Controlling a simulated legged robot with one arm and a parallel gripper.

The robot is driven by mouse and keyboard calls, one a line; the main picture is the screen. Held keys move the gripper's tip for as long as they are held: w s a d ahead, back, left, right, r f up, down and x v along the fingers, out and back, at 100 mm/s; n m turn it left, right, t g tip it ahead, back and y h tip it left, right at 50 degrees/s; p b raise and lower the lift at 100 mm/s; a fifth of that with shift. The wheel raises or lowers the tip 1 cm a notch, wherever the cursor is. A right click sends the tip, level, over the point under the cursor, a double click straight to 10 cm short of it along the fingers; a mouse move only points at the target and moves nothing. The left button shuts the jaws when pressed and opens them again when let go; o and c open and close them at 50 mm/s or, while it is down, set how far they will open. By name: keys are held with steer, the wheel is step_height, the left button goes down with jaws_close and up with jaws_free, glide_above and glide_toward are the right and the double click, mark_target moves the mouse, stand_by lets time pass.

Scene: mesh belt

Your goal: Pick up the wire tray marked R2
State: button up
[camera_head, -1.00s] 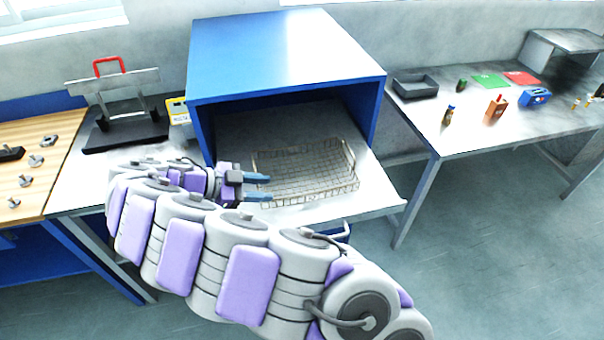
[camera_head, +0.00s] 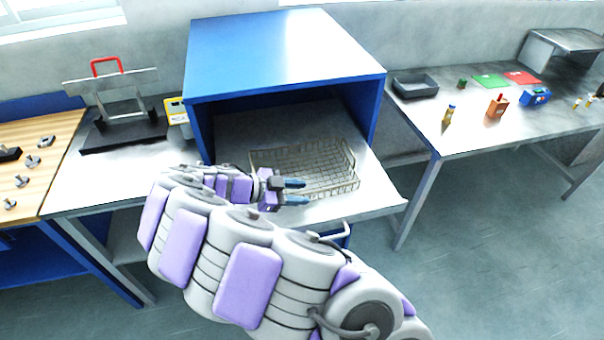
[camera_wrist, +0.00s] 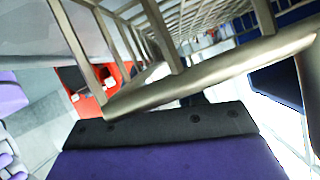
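The wire tray (camera_head: 325,165) is a shallow mesh basket lying on the pale shelf at the mouth of the blue box. My gripper (camera_head: 297,191) is at the tray's near left side, its two blue fingertips apart and pointing right. It hides part of the tray's near edge. In the wrist view the tray's thick metal rim (camera_wrist: 210,78) and wires fill the upper part, very close to the gripper's dark palm. I cannot tell whether the rim lies between the fingers or touches them. No R2 mark is readable.
The blue box (camera_head: 285,50) has walls and a roof around the tray's far part; its front is open. A black stand with a red handle (camera_head: 105,66) is at left. A side table (camera_head: 475,135) at right holds a grey bin (camera_head: 414,86) and small items.

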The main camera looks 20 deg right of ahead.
steer(key=shift+w+d+f, duration=0.1)
steer(key=shift+d+f, duration=0.3)
steer(key=shift+d, duration=0.2)
jaws_close()
